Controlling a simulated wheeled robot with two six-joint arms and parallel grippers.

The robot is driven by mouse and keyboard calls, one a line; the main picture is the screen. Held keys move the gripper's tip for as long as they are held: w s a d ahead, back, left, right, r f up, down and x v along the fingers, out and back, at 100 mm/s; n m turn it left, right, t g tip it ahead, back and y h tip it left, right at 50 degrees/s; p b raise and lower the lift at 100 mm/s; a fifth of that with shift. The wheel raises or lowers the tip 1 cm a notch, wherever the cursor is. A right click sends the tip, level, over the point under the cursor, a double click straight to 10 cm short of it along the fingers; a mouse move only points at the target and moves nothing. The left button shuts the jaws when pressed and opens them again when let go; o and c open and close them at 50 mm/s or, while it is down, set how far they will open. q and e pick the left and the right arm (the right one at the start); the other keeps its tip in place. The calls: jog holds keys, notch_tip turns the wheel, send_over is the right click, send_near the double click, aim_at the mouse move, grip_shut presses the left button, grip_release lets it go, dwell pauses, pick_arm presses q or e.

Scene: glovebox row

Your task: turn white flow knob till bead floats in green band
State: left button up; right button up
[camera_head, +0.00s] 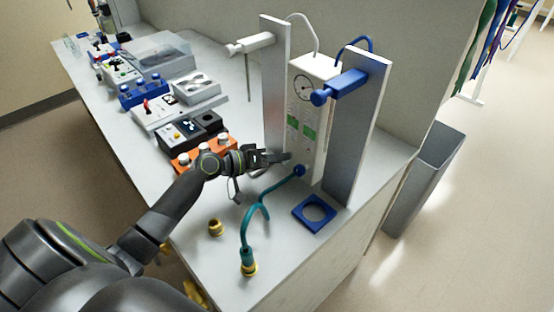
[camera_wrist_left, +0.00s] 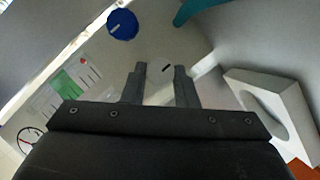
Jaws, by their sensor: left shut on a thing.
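My left gripper (camera_head: 277,158) is at the lower front of the white flow panel (camera_head: 318,68). In the left wrist view its two fingers (camera_wrist_left: 160,84) are shut on the white flow knob (camera_wrist_left: 163,72), which blends with the pale panel and shows a short dark mark. The gripper hides this knob in the head view. The blue knob (camera_head: 299,170) is beside it, with a white mark in the wrist view (camera_wrist_left: 122,25). Green bands (camera_head: 308,134) show on the panel and in the wrist view (camera_wrist_left: 68,85). I cannot make out the bead's height. My right gripper is not in view.
Grey uprights (camera_head: 275,85) flank the panel, with a white valve (camera_head: 250,43) and a blue valve (camera_head: 340,86). A teal hose (camera_head: 246,225) runs up near the blue knob. A blue square ring (camera_head: 314,213) lies in front. An orange block (camera_head: 187,163) is left of the gripper.

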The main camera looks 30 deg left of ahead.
pick_arm(q)
jog(key=o, duration=1)
jog(key=shift+s+a, duration=0.45)
jog(key=shift+s, duration=0.05)
jog(key=shift+r+b+v, duration=0.1)
jog(key=shift+b+v, duration=0.4)
jog(key=shift+v, duration=3.55)
jog(key=shift+r+b+v, duration=0.15)
jog(key=shift+b+v, duration=0.3)
jog(key=shift+v, duration=3.55)
